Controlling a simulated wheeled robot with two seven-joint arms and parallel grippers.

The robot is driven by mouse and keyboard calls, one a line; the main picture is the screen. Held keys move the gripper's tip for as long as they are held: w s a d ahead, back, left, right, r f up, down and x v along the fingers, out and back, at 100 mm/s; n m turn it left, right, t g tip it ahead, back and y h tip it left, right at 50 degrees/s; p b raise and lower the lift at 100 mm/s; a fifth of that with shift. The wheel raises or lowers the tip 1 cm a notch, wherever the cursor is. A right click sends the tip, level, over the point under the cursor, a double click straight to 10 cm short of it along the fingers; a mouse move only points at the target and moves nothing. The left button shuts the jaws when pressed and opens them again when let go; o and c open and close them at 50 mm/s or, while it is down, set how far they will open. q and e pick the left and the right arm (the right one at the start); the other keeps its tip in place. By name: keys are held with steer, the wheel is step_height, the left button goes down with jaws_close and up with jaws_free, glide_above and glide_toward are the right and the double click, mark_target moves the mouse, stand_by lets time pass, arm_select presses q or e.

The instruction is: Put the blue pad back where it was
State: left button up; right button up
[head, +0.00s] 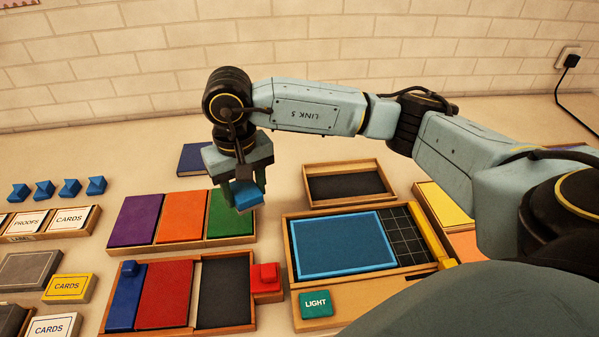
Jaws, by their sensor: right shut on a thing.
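My right gripper (245,190) points down and is shut on a small blue block (249,201). The block is in front of the green panel (228,222) in the picture; whether it touches the panel cannot be told. A narrow blue panel (125,303) lies at the left of the lower wooden tray, with a small blue knob-like piece (128,269) at its top. A large blue sheet (340,247) with a light border lies in the right wooden tray. Which blue thing is the pad is not clear. My left gripper is not in view.
Purple (135,219) and orange panels (182,216) lie beside the green one. The lower tray holds a red panel (165,294) and a dark bare area (227,291), with a red block (265,277) at its right. An open wooden tray (348,186) stands behind.

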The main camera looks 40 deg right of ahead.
mark_target(273, 210)
steer(key=w+d+f+m, duration=0.35)
steer(key=d+m, duration=0.45)
steer(key=m, duration=0.5)
steer(key=shift+m, duration=0.3)
steer(key=f, duration=0.9)
steer(key=shift+w+d+b, duration=0.2)
steer(key=shift+w+b, duration=0.05)
steer(key=shift+b, duration=0.05)
steer(key=shift+f, duration=0.1)
steer(key=shift+f, duration=0.15)
steer(key=o, duration=0.9)
steer(key=shift+o, duration=0.2)
